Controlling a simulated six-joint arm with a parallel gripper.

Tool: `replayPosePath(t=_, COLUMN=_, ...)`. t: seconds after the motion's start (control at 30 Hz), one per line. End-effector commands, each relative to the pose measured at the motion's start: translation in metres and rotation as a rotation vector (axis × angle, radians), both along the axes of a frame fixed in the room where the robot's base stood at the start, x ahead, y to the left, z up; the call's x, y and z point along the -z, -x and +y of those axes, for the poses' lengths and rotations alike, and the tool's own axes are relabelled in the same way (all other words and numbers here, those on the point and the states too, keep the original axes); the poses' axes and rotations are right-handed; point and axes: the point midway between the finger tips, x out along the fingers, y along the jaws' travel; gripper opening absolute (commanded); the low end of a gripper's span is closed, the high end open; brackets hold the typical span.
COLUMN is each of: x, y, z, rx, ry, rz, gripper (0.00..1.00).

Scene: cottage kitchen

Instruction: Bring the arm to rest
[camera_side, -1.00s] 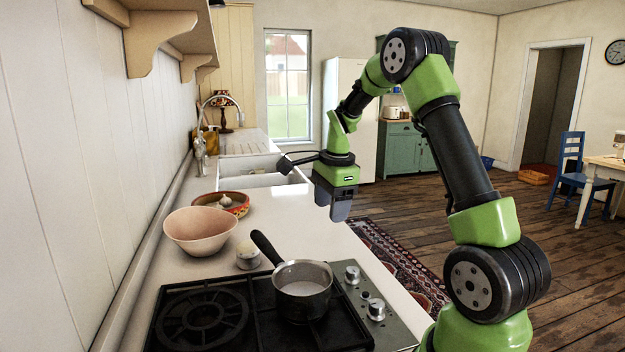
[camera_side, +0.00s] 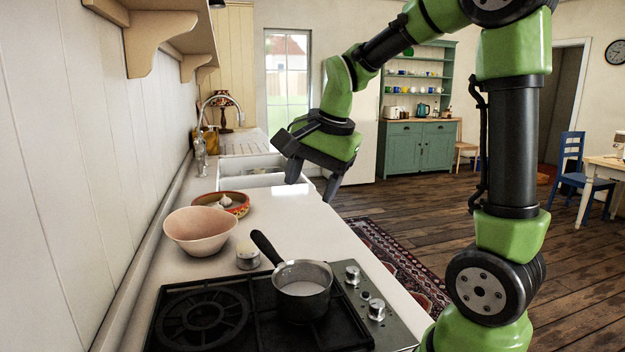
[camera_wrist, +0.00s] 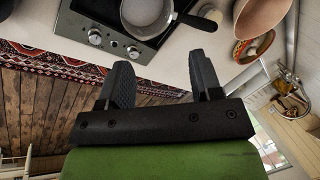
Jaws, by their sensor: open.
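My gripper (camera_side: 312,188) is raised above the front edge of the counter, beyond the stove, with its fingers pointing down. It is open, and nothing shows between its two fingers. In the wrist view my gripper (camera_wrist: 160,82) also shows its fingers apart and empty. A saucepan (camera_side: 303,288) with pale contents stands on the gas hob (camera_side: 210,318), its dark handle toward the back left. The saucepan also shows at the top of the wrist view (camera_wrist: 147,18).
A pink bowl (camera_side: 200,232), a patterned dish (camera_side: 238,206) with a garlic-like bulb, and a small pale jar (camera_side: 248,256) stand on the counter (camera_side: 310,232). A sink (camera_side: 250,180) lies beyond. A shelf (camera_side: 150,18) overhangs at left. The floor at right (camera_side: 580,260) is open.

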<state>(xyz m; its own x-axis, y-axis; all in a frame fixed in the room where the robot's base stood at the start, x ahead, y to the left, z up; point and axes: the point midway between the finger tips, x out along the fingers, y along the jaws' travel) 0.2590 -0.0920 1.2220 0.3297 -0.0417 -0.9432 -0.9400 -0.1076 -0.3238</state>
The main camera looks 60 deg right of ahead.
Motion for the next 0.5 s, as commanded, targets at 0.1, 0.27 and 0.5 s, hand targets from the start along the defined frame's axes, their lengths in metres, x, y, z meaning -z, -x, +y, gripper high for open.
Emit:
replayPosePath(t=0.1, x=0.0, y=0.0, z=0.0, rx=0.001, ry=0.0, rz=0.0, gripper=0.59)
replayPosePath(t=0.27, x=0.0, y=0.0, z=0.0, rx=0.002, ry=-0.001, rz=0.0, gripper=0.59)
replayPosePath(t=0.5, x=-0.008, y=0.008, z=0.015, rx=-0.09, ry=0.024, rz=-0.028, gripper=0.59)
